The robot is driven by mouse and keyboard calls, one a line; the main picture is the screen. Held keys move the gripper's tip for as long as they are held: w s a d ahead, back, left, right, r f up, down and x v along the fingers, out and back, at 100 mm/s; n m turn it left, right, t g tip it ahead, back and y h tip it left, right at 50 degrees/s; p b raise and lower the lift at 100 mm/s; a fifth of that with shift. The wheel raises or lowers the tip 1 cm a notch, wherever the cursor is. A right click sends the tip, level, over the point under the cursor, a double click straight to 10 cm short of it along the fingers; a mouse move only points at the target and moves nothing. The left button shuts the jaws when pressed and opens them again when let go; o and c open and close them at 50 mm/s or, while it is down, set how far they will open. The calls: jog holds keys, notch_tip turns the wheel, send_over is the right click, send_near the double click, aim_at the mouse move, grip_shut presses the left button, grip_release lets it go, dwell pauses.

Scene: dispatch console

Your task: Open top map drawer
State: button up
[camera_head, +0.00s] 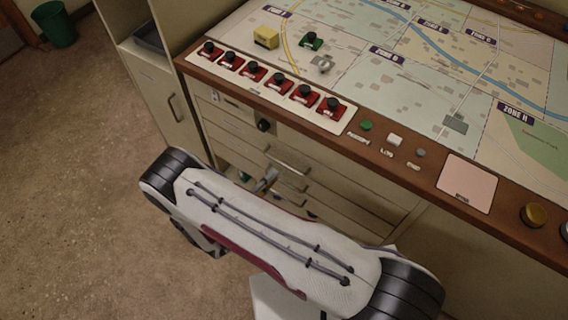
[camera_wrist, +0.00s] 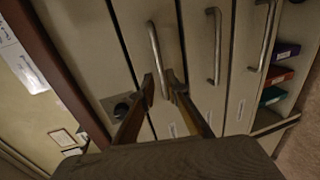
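The top map drawer (camera_wrist: 135,40) has a pale front with a long metal bar handle (camera_wrist: 155,55) in the wrist view. Its front looks flush with the cabinet. My gripper (camera_wrist: 160,82) has its two fingers on either side of this handle, near one end, with a gap between them. I cannot tell whether either finger touches the bar. In the head view, my arm hides much of the drawer stack, and part of my gripper (camera_head: 267,180) shows by the handles. A bar handle (camera_head: 288,158) is seen there.
Lower drawers have bar handles (camera_wrist: 215,45). A black knob (camera_head: 263,125) sits on the front beneath the desk edge. Red-based switches (camera_head: 280,83) line the map console above. An open shelf with coloured binders (camera_wrist: 278,75) is at the wrist view's right.

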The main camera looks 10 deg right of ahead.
aim_at(284, 164)
jog(key=shift+w+d, duration=0.1)
dwell(0.3)
jog(key=shift+x, duration=3.75)
jog(key=shift+f, duration=0.1)
grip_shut()
